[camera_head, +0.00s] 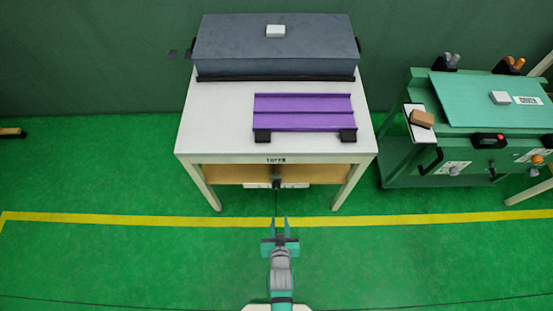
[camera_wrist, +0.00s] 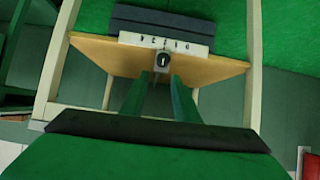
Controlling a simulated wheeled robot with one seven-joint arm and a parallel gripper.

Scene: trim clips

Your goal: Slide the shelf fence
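Under the white table a wooden shelf (camera_head: 225,173) shows; it is also in the wrist view (camera_wrist: 105,55). A small grey upright piece with a dark slot (camera_wrist: 162,60) stands at the shelf's middle, in front of a white strip with dark marks (camera_wrist: 140,40). The grey piece appears in the head view (camera_head: 277,182) below the table's front edge. It looks like the fence's handle, but I cannot tell for sure. My gripper (camera_head: 279,222) is open and empty, in front of the table and apart from the piece. Its fingers (camera_wrist: 160,85) flank the piece in the wrist view.
The white table (camera_head: 215,120) carries a purple rack (camera_head: 303,112) and a grey chest (camera_head: 275,47) with a small white block on its lid. A green cart (camera_head: 465,135) with several small items stands at right. Table legs flank the shelf. The green floor in front is clear.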

